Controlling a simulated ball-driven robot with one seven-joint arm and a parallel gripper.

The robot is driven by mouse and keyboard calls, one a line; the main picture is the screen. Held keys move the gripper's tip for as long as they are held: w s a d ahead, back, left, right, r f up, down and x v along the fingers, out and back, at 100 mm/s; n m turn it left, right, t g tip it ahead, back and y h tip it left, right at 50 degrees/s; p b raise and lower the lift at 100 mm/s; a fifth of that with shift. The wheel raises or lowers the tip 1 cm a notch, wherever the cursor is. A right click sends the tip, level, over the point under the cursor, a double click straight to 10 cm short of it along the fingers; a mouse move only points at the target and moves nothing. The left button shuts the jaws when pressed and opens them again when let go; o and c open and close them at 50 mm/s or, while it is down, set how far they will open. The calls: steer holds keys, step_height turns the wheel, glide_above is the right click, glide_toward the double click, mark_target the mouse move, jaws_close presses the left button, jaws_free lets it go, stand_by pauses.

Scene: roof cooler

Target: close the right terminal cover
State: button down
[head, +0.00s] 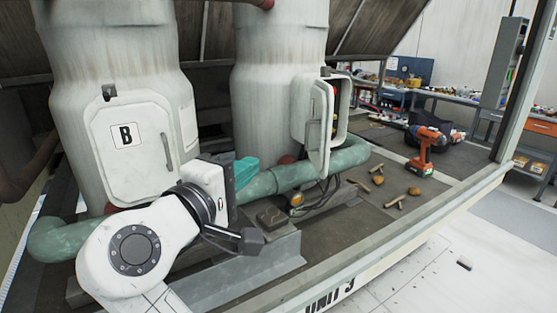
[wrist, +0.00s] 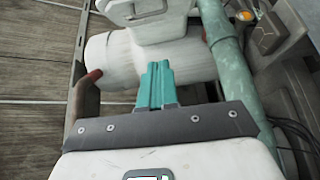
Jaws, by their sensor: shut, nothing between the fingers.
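The right terminal cover (head: 318,130) is a white hinged door on the right white cylinder (head: 275,90). It stands swung open, nearly edge-on to the head camera. Red and dark parts (head: 333,108) show in the box behind it. My gripper (head: 248,165) has teal fingers, held together with nothing between them. It is in front of the cylinders, left of and below the open cover, apart from it. In the wrist view the shut fingers (wrist: 158,72) point at a white cylinder. A white box with a handle (wrist: 145,12) shows above; I cannot tell which cover it is.
The left cover, marked B (head: 124,136), is shut. A green pipe (head: 300,174) runs low in front of the cylinders. Cables (head: 325,190) hang below the open cover.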

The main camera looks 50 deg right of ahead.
steer(key=d+p, duration=0.3)
steer(key=d, duration=1)
steer(key=shift+w+f, duration=0.15)
steer(key=shift+w, duration=0.1)
steer(key=shift+s+d+n+t+p, duration=0.2)
steer(key=shift+s+n+t+p, duration=0.2)
steer(key=shift+s+n+t, duration=0.15)
